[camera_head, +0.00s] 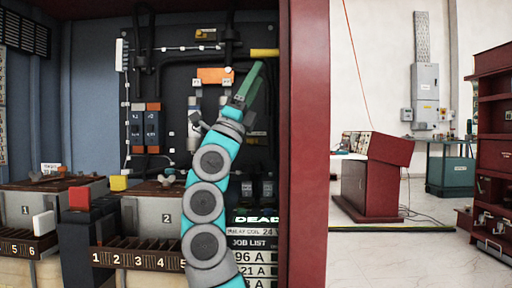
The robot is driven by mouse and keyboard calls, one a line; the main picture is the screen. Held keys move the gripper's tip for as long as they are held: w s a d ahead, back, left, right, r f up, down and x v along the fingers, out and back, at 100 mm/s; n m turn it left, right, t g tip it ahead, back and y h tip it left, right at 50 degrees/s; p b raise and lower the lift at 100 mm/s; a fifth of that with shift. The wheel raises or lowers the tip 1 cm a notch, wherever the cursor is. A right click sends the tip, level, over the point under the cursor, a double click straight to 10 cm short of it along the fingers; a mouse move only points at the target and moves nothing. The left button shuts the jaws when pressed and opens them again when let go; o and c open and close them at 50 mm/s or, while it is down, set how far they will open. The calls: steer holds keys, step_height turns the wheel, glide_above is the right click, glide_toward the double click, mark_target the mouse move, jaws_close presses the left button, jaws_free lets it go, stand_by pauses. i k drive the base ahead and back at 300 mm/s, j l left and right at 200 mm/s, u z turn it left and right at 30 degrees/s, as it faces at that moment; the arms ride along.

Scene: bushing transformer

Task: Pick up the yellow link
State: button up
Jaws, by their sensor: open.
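Two yellow things show, and I cannot tell for sure which is the link. One is a small yellow block (119,183) at the left, between the grey boxes marked 1 and 2. The other is a short yellow bar (264,52) at the upper right of the dark panel, by the red cabinet edge. My gripper (257,68) has green fingers pointing up and right, with the tips just below the yellow bar in the picture. It is open, and nothing shows held in it. The depth gap between tips and bar cannot be judged.
An orange plate (215,76) is left of my gripper. A red block (79,198) and a white block (43,222) stand at lower left, near numbered terminal strips (137,252). The red cabinet edge (304,150) rises close on the right. Open floor (400,262) lies beyond it.

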mark_target(118, 183)
steer(key=k+j, duration=0.45)
steer(key=j, duration=0.3)
steer(key=k+j, duration=0.25)
steer(key=j, duration=0.1)
